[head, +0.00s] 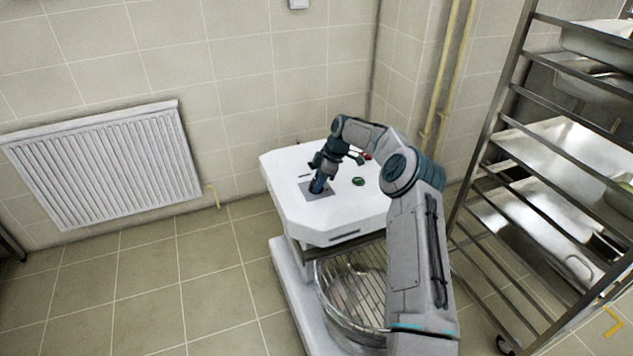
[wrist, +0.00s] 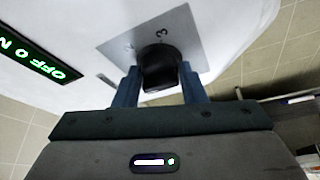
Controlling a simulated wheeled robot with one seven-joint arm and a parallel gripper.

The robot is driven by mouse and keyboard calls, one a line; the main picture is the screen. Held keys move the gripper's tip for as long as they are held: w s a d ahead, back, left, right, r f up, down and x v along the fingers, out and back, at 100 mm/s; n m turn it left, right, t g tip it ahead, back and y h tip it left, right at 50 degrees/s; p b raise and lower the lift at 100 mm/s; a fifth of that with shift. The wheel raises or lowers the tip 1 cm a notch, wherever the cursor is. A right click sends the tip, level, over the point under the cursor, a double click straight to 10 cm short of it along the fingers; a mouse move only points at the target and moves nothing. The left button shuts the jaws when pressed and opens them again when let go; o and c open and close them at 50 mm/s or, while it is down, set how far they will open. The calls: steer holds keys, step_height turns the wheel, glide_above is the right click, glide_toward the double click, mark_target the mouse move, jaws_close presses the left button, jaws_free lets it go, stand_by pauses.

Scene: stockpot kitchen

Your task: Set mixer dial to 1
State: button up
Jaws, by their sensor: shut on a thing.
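The mixer (head: 345,205) is a white machine with a flat top, in the middle of the head view. Its black round dial (wrist: 160,68) sits on a grey plate (wrist: 183,30) with marks, one of which reads 3, in the wrist view. My gripper (wrist: 160,85) is shut on the dial, with one blue finger on each side of it. In the head view my gripper (head: 318,186) reaches down onto the grey plate and hides the dial. The dial's pointer cannot be made out.
A green-lit OFF display (wrist: 40,58) lies left of the plate. A green button (head: 358,181) sits on the mixer top. A wire-guarded steel bowl (head: 350,290) is below. A metal rack with trays (head: 560,150) stands right, a radiator (head: 105,160) left. Floor at left is clear.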

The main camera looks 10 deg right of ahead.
steer(key=shift+s+a, duration=0.1)
steer(key=shift+a, duration=0.05)
steer(key=o, duration=1)
steer(key=shift+a, duration=0.1)
steer(key=shift+d, duration=0.2)
steer(key=shift+r, duration=0.2)
steer(key=v, duration=1.3)
steer(key=shift+r, duration=0.25)
steer(key=shift+a, duration=0.1)
